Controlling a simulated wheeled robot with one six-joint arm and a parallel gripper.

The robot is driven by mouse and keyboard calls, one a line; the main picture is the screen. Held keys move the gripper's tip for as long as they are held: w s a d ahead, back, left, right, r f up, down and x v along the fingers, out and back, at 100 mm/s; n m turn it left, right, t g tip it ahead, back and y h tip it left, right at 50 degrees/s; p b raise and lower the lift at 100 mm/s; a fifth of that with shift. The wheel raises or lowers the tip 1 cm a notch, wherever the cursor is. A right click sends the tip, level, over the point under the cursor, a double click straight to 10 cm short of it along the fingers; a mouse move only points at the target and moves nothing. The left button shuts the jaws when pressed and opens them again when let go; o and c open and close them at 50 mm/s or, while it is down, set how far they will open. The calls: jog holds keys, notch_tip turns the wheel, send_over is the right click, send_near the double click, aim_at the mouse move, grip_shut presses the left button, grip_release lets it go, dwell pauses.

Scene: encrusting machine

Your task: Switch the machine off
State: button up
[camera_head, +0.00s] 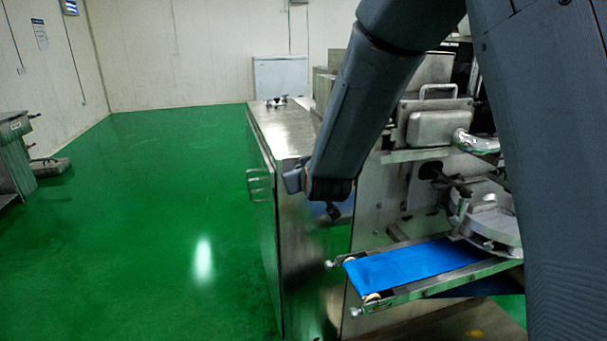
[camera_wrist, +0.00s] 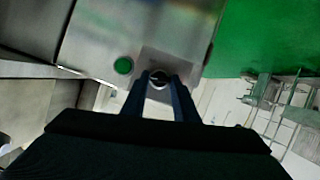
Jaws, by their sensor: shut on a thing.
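The encrusting machine (camera_head: 295,135) is a steel cabinet with a blue conveyor belt (camera_head: 415,265) at its front. In the wrist view, its steel panel (camera_wrist: 125,30) carries a round green button (camera_wrist: 123,65).
Small fittings (camera_head: 275,102) stand on the cabinet top, and handles (camera_head: 258,185) stick out from its left side. The green floor (camera_head: 150,210) to the left is clear. Other steel equipment (camera_head: 15,155) stands at the far left.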

jog(key=n+h+p, duration=0.1)
jog(key=n+t+h+p, duration=0.1)
jog(key=n+p, duration=0.1)
jog(key=shift+a+n, duration=0.3)
dwell(0.5)
jog(key=o, duration=1.1)
jog(key=shift+s, duration=0.1)
jog(key=shift+c, duration=0.2)
jog(key=b+v, duration=0.1)
jog(key=v, duration=0.6)
jog(key=shift+s, duration=0.4)
